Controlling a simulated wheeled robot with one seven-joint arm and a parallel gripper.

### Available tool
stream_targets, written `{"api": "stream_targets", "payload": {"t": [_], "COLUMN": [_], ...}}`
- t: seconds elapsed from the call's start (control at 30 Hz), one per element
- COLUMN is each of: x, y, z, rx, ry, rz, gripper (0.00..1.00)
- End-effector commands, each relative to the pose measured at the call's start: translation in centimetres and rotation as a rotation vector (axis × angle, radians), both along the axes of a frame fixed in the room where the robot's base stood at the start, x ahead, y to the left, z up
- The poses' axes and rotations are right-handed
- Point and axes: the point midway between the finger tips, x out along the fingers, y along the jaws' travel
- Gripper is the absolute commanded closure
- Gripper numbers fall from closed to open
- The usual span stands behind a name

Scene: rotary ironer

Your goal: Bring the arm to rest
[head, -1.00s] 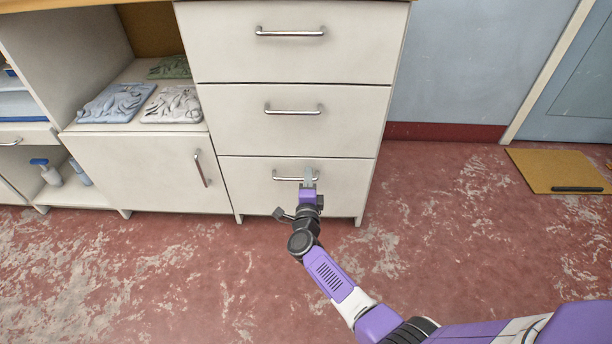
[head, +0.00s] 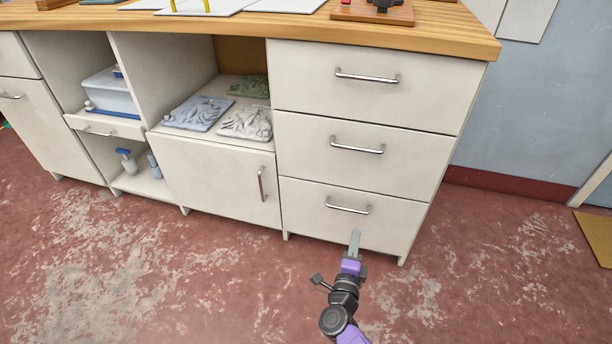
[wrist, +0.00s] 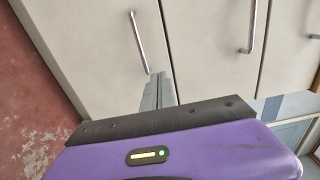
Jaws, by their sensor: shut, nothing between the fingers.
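My gripper (head: 355,240) is shut and empty, in front of the bottom drawer (head: 312,194) of the white cabinet. In the head view its grey fingers point up towards the drawer, just below the metal bar handle (head: 348,209). In the wrist view the shut fingers (wrist: 157,90) show near the lower end of a bar handle (wrist: 140,42); I cannot tell the exact gap, but the fingers are not around the bar. All drawers of the cabinet look closed.
Above are two more drawers with handles (head: 357,149) and a wooden worktop (head: 240,28). The red floor (head: 230,280) around is clear. A tan mat (head: 598,235) lies at the right.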

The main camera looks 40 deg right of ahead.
Motion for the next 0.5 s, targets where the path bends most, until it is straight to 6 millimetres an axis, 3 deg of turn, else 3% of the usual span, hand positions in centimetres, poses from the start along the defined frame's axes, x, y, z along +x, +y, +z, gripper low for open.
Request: {"api": "stream_targets", "payload": {"t": [0.27, 0.4, 0.5], "x": [0.5, 2.8, 3.1], "y": [0.4, 1.7, 3.7], "z": [-0.1, 3.1, 6.0], "rx": [-0.026, -0.127, -0.255], "ry": [0.038, 0.059, 0.097], "rz": [0.027, 0.107, 0.192], "gripper": [1.00, 1.00, 1.00]}}
